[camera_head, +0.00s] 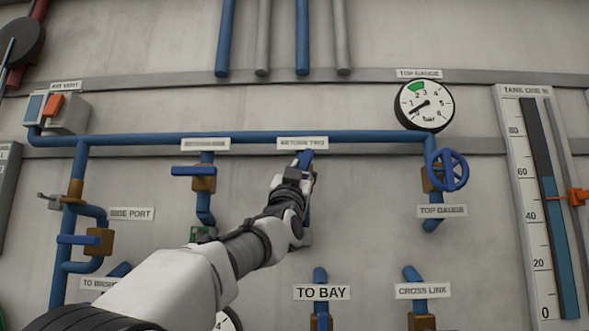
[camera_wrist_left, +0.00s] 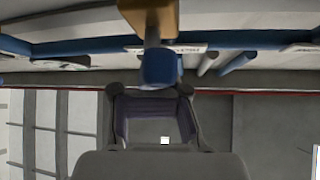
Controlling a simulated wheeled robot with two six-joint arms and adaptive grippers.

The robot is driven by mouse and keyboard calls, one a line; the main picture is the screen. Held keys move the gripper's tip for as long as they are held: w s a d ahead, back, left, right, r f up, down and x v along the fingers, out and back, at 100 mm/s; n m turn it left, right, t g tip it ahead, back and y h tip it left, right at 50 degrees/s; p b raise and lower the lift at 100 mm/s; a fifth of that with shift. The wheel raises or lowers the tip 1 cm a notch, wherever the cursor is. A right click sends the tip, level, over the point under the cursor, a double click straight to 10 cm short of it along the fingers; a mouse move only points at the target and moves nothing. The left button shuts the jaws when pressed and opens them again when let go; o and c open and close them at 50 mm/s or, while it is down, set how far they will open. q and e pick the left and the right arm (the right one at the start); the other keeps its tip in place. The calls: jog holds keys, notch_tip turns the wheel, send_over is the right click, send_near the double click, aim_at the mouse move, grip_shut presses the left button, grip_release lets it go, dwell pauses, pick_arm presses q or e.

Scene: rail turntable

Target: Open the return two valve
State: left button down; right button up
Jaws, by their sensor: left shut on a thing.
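The label RETURN TWO (camera_head: 302,143) sits on the blue pipe in the head view. Below it is the return two valve, with part of its blue handle (camera_head: 304,157) showing; my gripper and arm hide most of the valve. My left gripper (camera_head: 301,174) is shut on this blue handle. In the left wrist view, the blue handle end (camera_wrist_left: 160,68) lies at my left gripper (camera_wrist_left: 155,88), with the brass valve body (camera_wrist_left: 150,16) above. The handle's exact angle is hard to tell. My right gripper is not in view.
The neighbouring valve with a level blue handle (camera_head: 194,171) is to the left. A blue handwheel (camera_head: 447,170) and a dial gauge (camera_head: 426,105) are to the right. The TO BAY label (camera_head: 321,292) and CROSS LINK label (camera_head: 423,290) are below.

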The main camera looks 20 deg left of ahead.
pick_arm(q)
jog(key=shift+w+d, duration=0.1)
jog(key=shift+d, duration=0.05)
dwell(0.7)
jog(key=c, duration=1)
grip_release()
jog(key=shift+d+f, duration=0.1)
jog(key=shift+w+d, duration=0.35)
jog(key=shift+w+f, duration=0.1)
jog(key=shift+w, duration=0.05)
jog(key=shift+a, duration=0.1)
